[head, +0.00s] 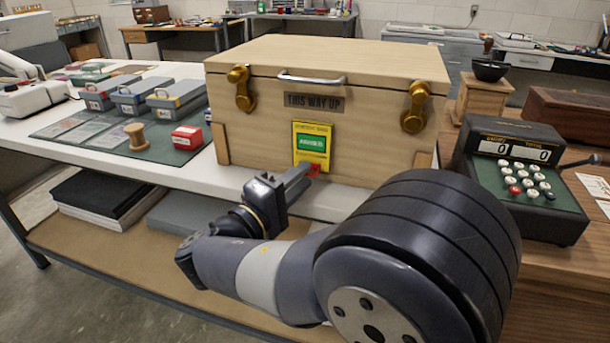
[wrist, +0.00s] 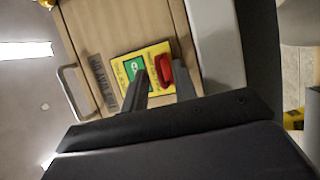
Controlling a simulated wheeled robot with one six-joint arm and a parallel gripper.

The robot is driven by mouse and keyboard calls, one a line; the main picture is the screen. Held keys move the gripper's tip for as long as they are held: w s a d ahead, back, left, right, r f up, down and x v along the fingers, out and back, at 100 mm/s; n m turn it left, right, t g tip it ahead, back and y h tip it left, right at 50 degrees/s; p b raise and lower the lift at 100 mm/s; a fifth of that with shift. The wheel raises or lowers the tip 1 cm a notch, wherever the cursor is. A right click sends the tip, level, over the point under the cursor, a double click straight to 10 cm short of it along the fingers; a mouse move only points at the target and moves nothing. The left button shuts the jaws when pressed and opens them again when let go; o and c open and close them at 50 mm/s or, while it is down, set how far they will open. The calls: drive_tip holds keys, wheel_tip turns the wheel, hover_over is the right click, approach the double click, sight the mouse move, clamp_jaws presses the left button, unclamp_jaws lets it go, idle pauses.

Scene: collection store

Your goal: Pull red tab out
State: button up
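A wooden chest (head: 265,130) stands on the white bench, with a yellow label (head: 312,129) on its front. The label carries a green panel (head: 312,143). A red tab (head: 314,168) sticks out at the label's lower end. It also shows in the wrist view (wrist: 164,72). My gripper (head: 302,173) is in front of the tab. In the wrist view my gripper (wrist: 161,70) is open, with one finger on each side of the tab and yellow showing between. Whether the fingertips touch the tab cannot be told.
The chest has a metal handle (head: 312,78) and brass latches (head: 241,88). A green-black cash register (head: 520,178) stands to the right. A wooden spool (head: 136,136) and a red box (head: 187,138) are on a dark mat at left.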

drive_tip(key=shift+x, duration=1.05)
drive_tip(key=shift+c, duration=0.5)
drive_tip(key=c, duration=0.4)
drive_tip(key=shift+r, duration=0.1)
clamp_jaws()
